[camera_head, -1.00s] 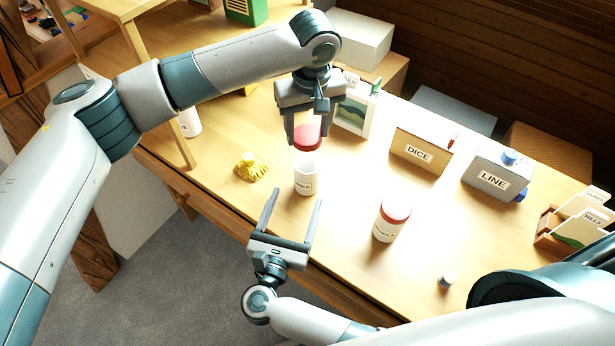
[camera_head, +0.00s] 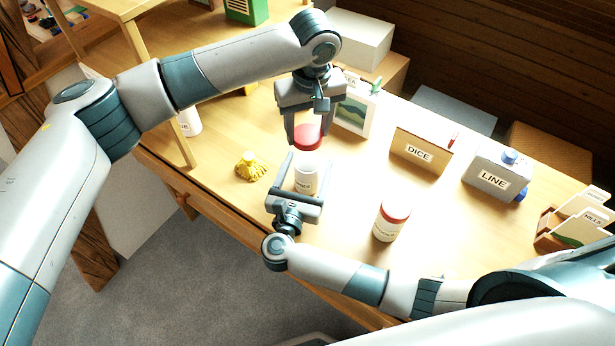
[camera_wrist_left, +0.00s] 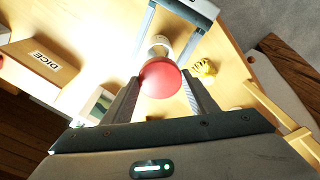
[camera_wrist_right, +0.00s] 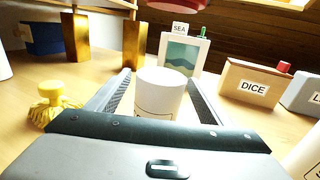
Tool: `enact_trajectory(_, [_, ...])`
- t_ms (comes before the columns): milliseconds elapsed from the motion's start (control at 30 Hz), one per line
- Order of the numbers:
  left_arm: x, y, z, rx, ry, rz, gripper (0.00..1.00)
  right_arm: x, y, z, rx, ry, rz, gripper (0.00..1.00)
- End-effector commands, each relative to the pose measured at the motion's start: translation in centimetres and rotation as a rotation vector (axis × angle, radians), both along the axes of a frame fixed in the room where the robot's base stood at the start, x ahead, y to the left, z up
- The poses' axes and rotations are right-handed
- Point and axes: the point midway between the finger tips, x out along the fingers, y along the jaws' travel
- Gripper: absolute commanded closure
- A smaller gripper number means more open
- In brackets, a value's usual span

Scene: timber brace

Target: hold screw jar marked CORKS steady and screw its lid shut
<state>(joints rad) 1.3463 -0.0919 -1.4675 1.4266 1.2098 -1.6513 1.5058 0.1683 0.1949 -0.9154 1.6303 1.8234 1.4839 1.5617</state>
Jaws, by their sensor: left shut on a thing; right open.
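My left gripper (camera_head: 306,141) is shut on a red round lid (camera_head: 308,134) and holds it over a white jar (camera_head: 306,174). In the right wrist view a clear gap shows between the lid (camera_wrist_right: 178,4) and the jar's top (camera_wrist_right: 160,76). The jar stands upright on the table; its label is too small or cut off to read. My right gripper (camera_wrist_right: 158,88) is open, with one finger on each side of the jar. Whether the fingers touch it I cannot tell. The left wrist view shows the lid (camera_wrist_left: 160,80) with the jar (camera_wrist_left: 160,45) beyond it.
Another white jar with a red lid (camera_head: 391,220) stands right of my right gripper. A yellow tasselled thing (camera_head: 250,166) lies to the left. A SEA picture (camera_head: 354,116), DICE box (camera_head: 420,150) and LINE box (camera_head: 497,175) stand behind. The table (camera_head: 350,180) is clear between.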

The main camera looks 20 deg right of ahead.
Motion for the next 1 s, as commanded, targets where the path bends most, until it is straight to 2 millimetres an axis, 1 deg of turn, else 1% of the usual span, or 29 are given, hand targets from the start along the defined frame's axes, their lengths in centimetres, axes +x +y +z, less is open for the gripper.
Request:
enact_trajectory(300, [0.0,0.0,0.0,0.000,0.000,0.000,0.68,0.1,-0.1,0.0,0.001,0.001,0.000,0.27])
enact_trajectory(333, [0.0,0.0,0.0,0.000,0.000,0.000,0.68,0.1,-0.1,0.0,0.001,0.001,0.000,0.32])
enact_trajectory(367, [0.0,0.0,0.0,0.000,0.000,0.000,0.68,0.1,-0.1,0.0,0.001,0.001,0.000,0.39])
enact_trajectory(400, [0.0,0.0,0.0,0.000,0.000,0.000,0.68,0.1,-0.1,0.0,0.001,0.001,0.000,0.49])
enact_trajectory(567, [0.0,0.0,0.0,0.000,0.000,0.000,0.68,0.1,-0.1,0.0,0.001,0.001,0.000,0.87])
enact_trajectory(600, [0.0,0.0,0.0,0.000,0.000,0.000,0.68,0.1,-0.1,0.0,0.001,0.001,0.000,0.90])
enact_trajectory(767, [0.0,0.0,-0.6,0.000,0.001,0.000,0.68,0.1,-0.1,-0.1,0.001,0.001,0.000,0.90])
enact_trajectory(1000, [-0.2,0.0,-3.4,0.001,0.003,0.001,0.68,0.1,-0.1,0.0,0.001,0.001,0.000,0.90])
